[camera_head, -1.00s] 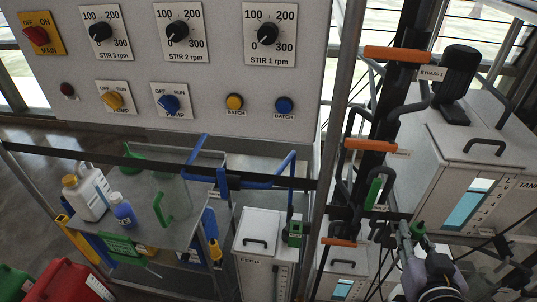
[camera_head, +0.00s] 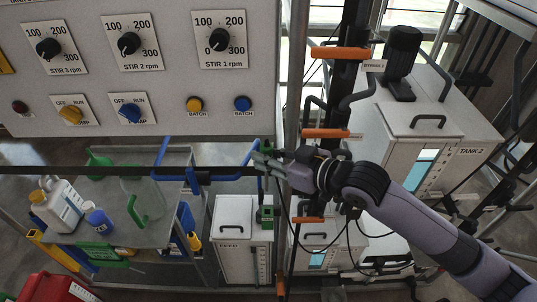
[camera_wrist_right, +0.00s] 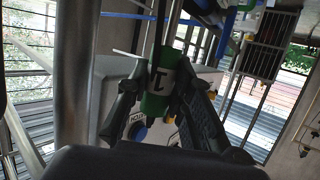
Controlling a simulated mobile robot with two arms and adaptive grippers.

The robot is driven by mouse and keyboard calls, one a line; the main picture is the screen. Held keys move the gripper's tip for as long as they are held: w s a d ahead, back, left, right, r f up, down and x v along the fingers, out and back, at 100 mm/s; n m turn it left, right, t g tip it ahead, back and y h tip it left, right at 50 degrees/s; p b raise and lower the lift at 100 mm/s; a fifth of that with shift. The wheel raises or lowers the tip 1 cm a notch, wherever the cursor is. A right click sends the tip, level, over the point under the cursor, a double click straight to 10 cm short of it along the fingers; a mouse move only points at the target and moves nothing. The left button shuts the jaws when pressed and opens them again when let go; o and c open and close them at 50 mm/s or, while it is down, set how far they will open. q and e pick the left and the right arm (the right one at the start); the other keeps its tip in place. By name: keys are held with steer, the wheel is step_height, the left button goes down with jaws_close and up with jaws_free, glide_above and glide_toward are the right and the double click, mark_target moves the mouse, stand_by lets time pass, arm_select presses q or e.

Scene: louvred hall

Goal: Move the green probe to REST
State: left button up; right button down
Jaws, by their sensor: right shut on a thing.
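The green probe (camera_wrist_right: 160,82) with a white band and a black mark is between the fingers of my right gripper (camera_wrist_right: 152,98) in the right wrist view. The fingers are shut on its body. In the head view my right gripper (camera_head: 268,163) reaches left from the right side, near the end of the blue pipe; the probe is mostly hidden there. A small green holder (camera_head: 265,214) with a label stands on the FEED tank below the gripper; its label is too small to read. No readable REST label shows. My left gripper is not in view.
The blue pipe (camera_head: 207,177), a dark horizontal bar and orange-handled valves (camera_head: 340,53) are close to my right arm. The FEED tank (camera_head: 230,240) stands below. A cart (camera_head: 95,225) with bottles is at left. The control panel (camera_head: 170,105) is behind.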

step_height(320, 180, down, 8)
steer(key=b, duration=0.5)
steer(key=shift+s+d, duration=0.1)
stand_by(0.4)
steer(key=shift+r+p, duration=0.15)
steer(key=shift+p, duration=0.15)
steer(key=shift+f, duration=0.2)
